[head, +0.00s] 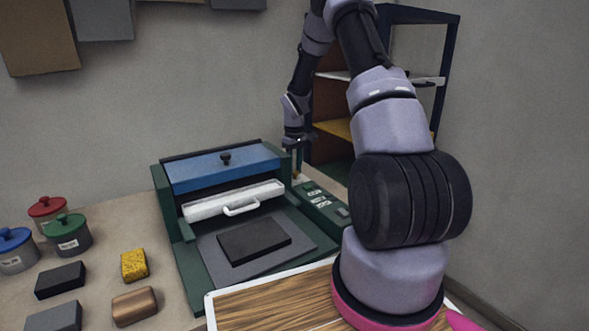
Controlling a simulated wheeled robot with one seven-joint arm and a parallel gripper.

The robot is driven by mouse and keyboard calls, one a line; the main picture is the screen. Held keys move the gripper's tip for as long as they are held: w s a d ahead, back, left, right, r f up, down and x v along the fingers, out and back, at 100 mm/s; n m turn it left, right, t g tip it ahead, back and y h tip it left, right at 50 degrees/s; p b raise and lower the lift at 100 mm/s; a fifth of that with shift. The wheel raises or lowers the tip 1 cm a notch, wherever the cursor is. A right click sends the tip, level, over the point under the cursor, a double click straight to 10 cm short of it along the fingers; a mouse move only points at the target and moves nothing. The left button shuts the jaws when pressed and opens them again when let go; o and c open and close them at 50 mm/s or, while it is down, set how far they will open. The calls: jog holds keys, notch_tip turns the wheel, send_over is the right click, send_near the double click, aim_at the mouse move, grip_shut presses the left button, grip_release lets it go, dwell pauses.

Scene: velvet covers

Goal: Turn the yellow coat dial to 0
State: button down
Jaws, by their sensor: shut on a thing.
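The green machine (182,262) stands on the table, with a control strip (325,205) of small pale labels along its right side. My gripper (297,172) points down at the far end of this strip, beside the machine's back right corner. It is shut on the yellow coat dial (296,178), of which only a tiny yellowish-orange bit shows at the fingertips. The dial's pointer and its scale, with the 0 mark, are too small or hidden to read.
The machine has a blue lid (215,172), a white handled drawer (218,205) and a dark slab (254,241) in front. Lidded pots (70,236), a yellow sponge (134,264) and blocks lie left. A shelf unit (448,50) stands behind my arm.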

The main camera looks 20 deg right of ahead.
aim_at(295, 171)
dwell(0.3)
jog(key=c, duration=0.5)
grip_release()
jog(key=shift+r, duration=0.1)
notch_tip(295, 171, up, 11)
jog(key=shift+f, duration=0.2)
